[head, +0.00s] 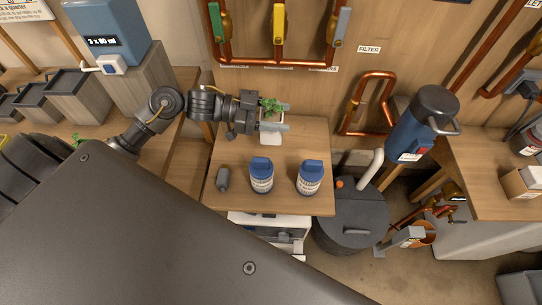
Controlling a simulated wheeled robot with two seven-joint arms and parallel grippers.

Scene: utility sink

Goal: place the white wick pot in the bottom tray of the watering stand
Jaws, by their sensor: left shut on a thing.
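My left gripper (277,117) reaches in from the left over the back of a small wooden table. It is shut on the white wick pot (266,118), which holds a green leafy plant (271,105). The gripper fingers cover much of the pot. A small white piece (271,139) shows just below the gripper; I cannot tell whether it belongs to the pot or lies on the table. I cannot clearly make out the watering stand or its bottom tray. My right gripper is not in view.
Two blue-capped bottles (262,175) (309,178) and a grey cylinder (223,179) stand on the wooden table (240,202). A dark lidded barrel (350,220) stands right of it. Copper pipes with valves (278,60) line the wall behind.

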